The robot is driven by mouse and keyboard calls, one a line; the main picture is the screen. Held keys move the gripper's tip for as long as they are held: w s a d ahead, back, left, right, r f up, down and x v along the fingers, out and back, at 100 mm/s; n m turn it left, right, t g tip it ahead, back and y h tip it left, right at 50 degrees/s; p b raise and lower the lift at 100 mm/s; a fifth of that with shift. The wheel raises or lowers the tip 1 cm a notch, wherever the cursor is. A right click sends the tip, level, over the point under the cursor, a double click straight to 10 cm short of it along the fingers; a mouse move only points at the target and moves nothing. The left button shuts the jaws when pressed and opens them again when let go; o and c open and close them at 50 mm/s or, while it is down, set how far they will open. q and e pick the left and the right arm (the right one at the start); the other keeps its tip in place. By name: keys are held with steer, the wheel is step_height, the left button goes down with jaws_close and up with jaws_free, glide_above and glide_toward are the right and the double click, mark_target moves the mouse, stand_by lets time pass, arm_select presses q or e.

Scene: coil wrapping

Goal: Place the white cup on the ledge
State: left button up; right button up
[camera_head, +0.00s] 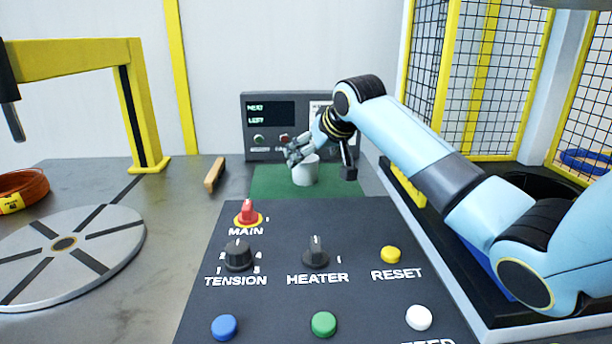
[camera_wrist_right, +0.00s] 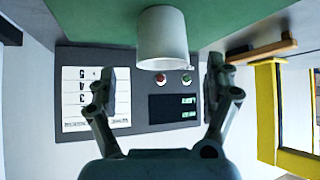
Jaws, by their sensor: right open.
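The white cup (camera_head: 305,174) stands on the green mat (camera_head: 265,184) at the back of the table, behind the black control panel. My right gripper (camera_head: 298,153) is at the cup's upper part, partly covering it in the head view. In the right wrist view, which looks upside down, the cup (camera_wrist_right: 162,42) is near the top centre. The fingers of my right gripper (camera_wrist_right: 160,84) are spread wide, with nothing held between them. I cannot tell whether a finger touches the cup. I cannot tell which surface is the ledge. My left gripper is not in view.
A grey display unit (camera_head: 262,141) stands behind the mat. A wooden-handled tool (camera_head: 214,173) lies to its left. The control panel (camera_head: 285,219) with knobs and buttons fills the front. A round plate (camera_head: 105,248) and a yellow frame (camera_head: 142,110) are at left.

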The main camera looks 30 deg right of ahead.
mark_target(305, 161)
steer(key=b+x, duration=0.1)
steer(key=x, duration=0.4)
steer(key=shift+w+a, duration=0.1)
steer(key=shift+a, duration=0.05)
steer(key=c, duration=1.2)
steer(key=shift+c, duration=0.2)
steer(key=shift+r, duration=0.15)
